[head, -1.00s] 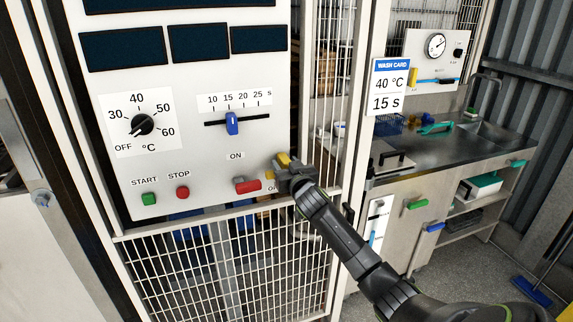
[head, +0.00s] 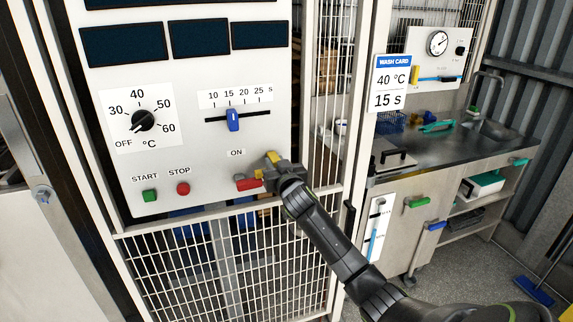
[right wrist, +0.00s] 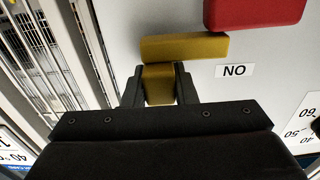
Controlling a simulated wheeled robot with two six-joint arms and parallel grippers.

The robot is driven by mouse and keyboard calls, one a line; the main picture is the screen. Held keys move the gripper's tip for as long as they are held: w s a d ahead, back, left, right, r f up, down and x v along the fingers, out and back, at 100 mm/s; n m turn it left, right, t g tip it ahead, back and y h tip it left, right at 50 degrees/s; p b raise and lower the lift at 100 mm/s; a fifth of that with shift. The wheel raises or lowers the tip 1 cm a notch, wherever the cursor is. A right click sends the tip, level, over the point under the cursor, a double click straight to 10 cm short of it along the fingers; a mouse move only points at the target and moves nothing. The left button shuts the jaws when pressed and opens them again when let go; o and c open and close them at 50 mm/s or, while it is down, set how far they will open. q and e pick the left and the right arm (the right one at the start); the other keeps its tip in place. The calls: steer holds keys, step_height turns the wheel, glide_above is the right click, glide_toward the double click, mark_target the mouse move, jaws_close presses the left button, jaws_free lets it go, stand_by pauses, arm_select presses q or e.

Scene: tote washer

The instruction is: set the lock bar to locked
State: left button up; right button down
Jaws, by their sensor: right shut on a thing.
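The yellow lock bar (head: 258,174) is on the white control panel, right of the red switch handle (head: 247,184) under the ON label. In the right wrist view the lock bar (right wrist: 183,46) lies flat on the panel, its end at the corner of the red handle (right wrist: 252,11). I cannot tell whether they touch. My right gripper (head: 273,172) is at the panel's lower right, shut on the lock bar's yellow grip between its fingers (right wrist: 160,88). The gripper hides part of the bar and the label below it. My left gripper is not in view.
A green START button (head: 149,196) and red STOP button (head: 183,188) sit left of the handle. A temperature dial (head: 143,120) and blue slider (head: 233,120) are above. A white mesh guard (head: 230,260) is below the panel. A steel sink counter (head: 440,150) stands right.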

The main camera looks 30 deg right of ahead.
steer(key=shift+w+a, duration=0.1)
steer(key=shift+a, duration=0.55)
steer(key=shift+d, duration=0.1)
steer(key=c, duration=1.6)
jaws_free()
steer(key=o, duration=0.4)
steer(key=shift+a, duration=0.3)
steer(key=shift+o, duration=0.2)
steer(key=shift+d, duration=0.15)
steer(key=shift+s, duration=0.3)
steer(key=b+v, duration=0.3)
steer(key=v, duration=1.3)
steer(key=shift+s+b, duration=0.35)
